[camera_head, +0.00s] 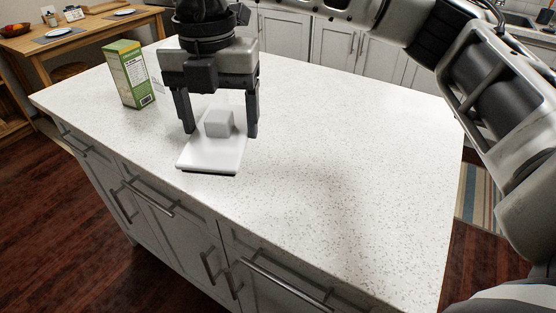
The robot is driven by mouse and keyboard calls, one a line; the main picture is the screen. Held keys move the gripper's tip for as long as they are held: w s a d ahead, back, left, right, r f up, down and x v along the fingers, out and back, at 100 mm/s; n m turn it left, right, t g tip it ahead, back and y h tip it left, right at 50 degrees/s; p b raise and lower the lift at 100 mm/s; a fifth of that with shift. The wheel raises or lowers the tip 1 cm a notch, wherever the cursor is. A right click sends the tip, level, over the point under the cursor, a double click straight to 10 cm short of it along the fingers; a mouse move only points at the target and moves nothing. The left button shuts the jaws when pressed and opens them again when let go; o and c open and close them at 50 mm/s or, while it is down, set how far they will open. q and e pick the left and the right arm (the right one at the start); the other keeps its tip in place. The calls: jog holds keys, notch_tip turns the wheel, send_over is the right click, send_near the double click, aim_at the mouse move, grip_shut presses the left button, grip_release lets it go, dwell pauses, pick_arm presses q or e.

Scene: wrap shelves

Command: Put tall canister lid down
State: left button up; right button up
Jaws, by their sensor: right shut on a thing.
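The tall canister lid (207,158) is a flat white square slab with a grey block-shaped knob (219,122) on top. My right gripper (220,132) points down from above, its two dark fingers on either side of the lid's rear part, and is shut on the lid. The lid looks level, at or just above the counter near its front left edge; I cannot tell whether it touches. The gripper hides part of the area behind the lid. No canister can be made out. My left gripper is not in view.
A green and yellow box (130,75) stands upright on the white speckled counter (340,170), left of my gripper. The counter's middle and right are clear. Its front edge is close to the lid. A wooden table (85,38) with dishes stands behind at left.

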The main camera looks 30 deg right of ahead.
jog(key=m, duration=0.3)
jog(key=shift+a+r, duration=0.25)
jog(key=shift+a, duration=0.1)
jog(key=shift+r+m, duration=0.1)
jog(key=shift+m, duration=0.9)
jog(key=w+d+f, duration=0.1)
jog(key=d+f, duration=0.1)
jog(key=d, duration=0.1)
jog(key=w+d+f+p, duration=0.1)
jog(key=w+d+f, duration=0.1)
jog(key=d+f, duration=0.1)
jog(key=w+d+f+p, duration=0.1)
jog(key=w+d+f, duration=0.1)
jog(key=d, duration=0.3)
jog(key=shift+d+f, duration=0.25)
jog(key=shift+f, duration=0.4)
jog(key=f, duration=0.2)
jog(key=d+f+p, duration=0.1)
jog(key=f, duration=0.1)
jog(key=shift+w+d+f+p, duration=0.15)
jog(key=shift+w+f+p, duration=0.05)
jog(key=shift+p, duration=0.1)
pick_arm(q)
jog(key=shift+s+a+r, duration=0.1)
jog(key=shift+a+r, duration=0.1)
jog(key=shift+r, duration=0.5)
pick_arm(e)
jog(key=shift+f, duration=0.1)
